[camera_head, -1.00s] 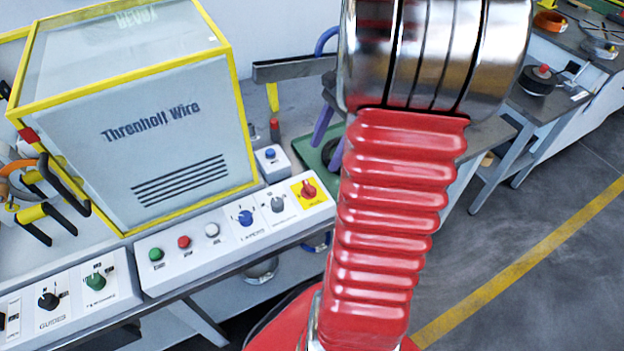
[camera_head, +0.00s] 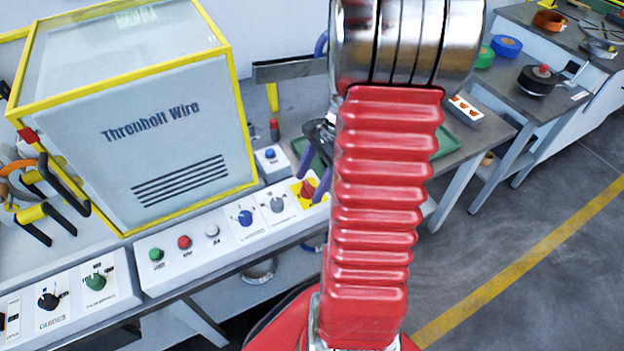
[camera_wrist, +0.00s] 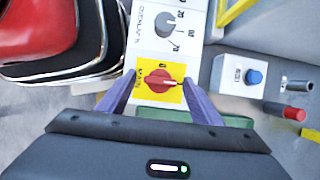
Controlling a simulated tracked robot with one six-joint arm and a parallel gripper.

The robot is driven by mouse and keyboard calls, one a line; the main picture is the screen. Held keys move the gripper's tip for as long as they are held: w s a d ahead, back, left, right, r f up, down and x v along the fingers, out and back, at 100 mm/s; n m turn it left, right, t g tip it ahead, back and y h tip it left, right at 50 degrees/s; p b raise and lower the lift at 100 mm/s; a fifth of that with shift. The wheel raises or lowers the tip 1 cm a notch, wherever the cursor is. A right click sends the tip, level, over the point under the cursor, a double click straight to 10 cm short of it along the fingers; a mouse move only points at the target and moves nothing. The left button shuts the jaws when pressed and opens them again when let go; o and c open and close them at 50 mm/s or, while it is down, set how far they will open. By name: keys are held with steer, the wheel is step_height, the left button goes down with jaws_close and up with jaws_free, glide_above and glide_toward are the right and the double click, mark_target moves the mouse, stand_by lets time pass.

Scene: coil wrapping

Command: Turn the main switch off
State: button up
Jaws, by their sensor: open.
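The main switch (camera_head: 307,189) is a red rotary knob on a yellow plate at the right end of the grey-white control panel (camera_head: 225,256). It also shows in the wrist view as a red knob (camera_wrist: 157,82), its pale pointer line toward the right of that picture. My gripper (camera_head: 309,188) is open, its two purple fingers reaching down to the switch. In the wrist view my gripper (camera_wrist: 159,78) has one finger on each side of the knob, with small gaps visible. Contact cannot be told.
Beside the switch are a grey selector (camera_head: 278,204), a blue selector (camera_head: 245,217) and several push buttons. A box with a blue button (camera_head: 270,156) stands just behind. The yellow-framed machine cover (camera_head: 170,130) rises at left. Open floor (camera_head: 540,270) lies at right.

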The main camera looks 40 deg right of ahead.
steer(key=shift+c, duration=0.4)
steer(key=c, duration=0.9)
steer(key=shift+d, duration=0.15)
steer(key=shift+c, duration=0.4)
